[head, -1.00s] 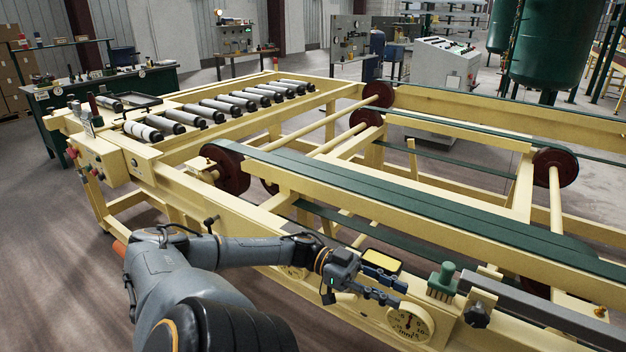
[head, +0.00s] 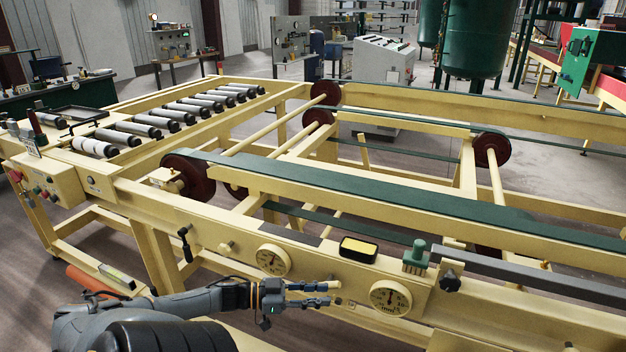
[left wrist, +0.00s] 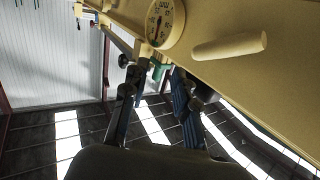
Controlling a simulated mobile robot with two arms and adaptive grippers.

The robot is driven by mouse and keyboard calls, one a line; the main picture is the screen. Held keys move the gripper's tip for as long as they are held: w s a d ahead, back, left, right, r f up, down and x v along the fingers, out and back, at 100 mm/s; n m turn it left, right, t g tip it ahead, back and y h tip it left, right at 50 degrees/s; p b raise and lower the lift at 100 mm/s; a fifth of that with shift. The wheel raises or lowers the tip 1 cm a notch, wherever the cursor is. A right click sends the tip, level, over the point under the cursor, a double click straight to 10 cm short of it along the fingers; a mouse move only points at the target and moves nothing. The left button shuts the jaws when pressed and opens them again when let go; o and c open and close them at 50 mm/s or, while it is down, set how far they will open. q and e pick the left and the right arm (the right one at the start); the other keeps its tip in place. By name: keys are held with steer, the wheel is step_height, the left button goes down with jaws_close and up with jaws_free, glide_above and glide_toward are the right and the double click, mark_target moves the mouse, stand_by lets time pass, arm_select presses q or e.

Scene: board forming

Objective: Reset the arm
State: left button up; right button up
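My left arm reaches in from the lower left in the head view. Its gripper (head: 322,294) is in front of the yellow frame's side beam, below the small black box with a yellow top (head: 358,249). The fingers are apart with nothing between them. The left wrist view also shows the gripper (left wrist: 157,88) open and empty, with a dial (left wrist: 165,22) and a pale rounded handle (left wrist: 230,46) on the frame beyond it. My right gripper is not in view.
The frame (head: 330,268) carries two dials, one to the left (head: 273,260) and one to the right (head: 390,297) of the gripper. A green brush-like block (head: 416,258) and a black crank handle (head: 184,243) are close by. Floor shows at the lower left.

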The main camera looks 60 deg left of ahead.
arm_select(q)
steer(key=shift+a+f+y, duration=0.15)
steer(key=shift+f+y, duration=0.1)
steer(key=shift+y, duration=0.05)
stand_by(0.4)
steer(key=s+f+n+g+y, duration=0.2)
steer(key=s+f+n+y, duration=0.3)
steer(key=f, duration=0.9)
steer(key=s+f+g+y, duration=0.25)
steer(key=s+f, duration=0.45)
steer(key=f, duration=0.7)
steer(key=s+d+f+g, duration=0.3)
steer(key=s+d+f, duration=0.3)
steer(key=d, duration=0.2)
steer(key=s+d+f+m+g, duration=0.1)
steer(key=s+d+f+g, duration=0.2)
steer(key=s+d+f, duration=0.3)
steer(key=s+d+f+g, duration=0.3)
steer(key=s+d+f, duration=0.3)
steer(key=d, duration=0.6)
steer(key=shift+s+f+m, duration=0.15)
steer(key=shift+s+m, duration=0.15)
steer(key=shift+s, duration=0.4)
steer(key=shift+a, duration=0.1)
